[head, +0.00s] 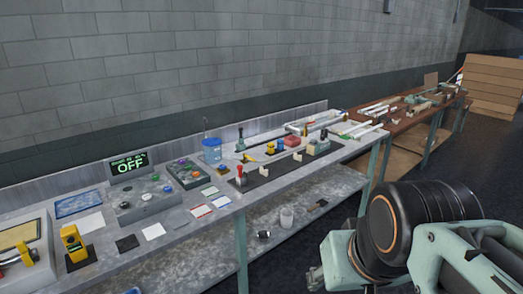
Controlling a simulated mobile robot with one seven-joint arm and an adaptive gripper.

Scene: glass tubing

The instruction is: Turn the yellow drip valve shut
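I cannot tell for sure which thing is the drip valve. A small yellow piece (248,158) lies or stands on the bench in front of the dark strip, close to a red-topped lever (240,174). A yellow upright unit (73,242) stands on a dark pad at the near left. Another yellow part (27,256) sits on a framed box at the left edge. My arm fills the lower right, apart from the bench top. A small grey part (316,278) at its left end may be my gripper; its fingers cannot be made out.
The grey bench (185,228) also bears a display reading OFF (130,164), a knob box (146,203), a blue tub (212,150) and several cards. A brown bench (405,125) stands farther back. Dark floor is open at right.

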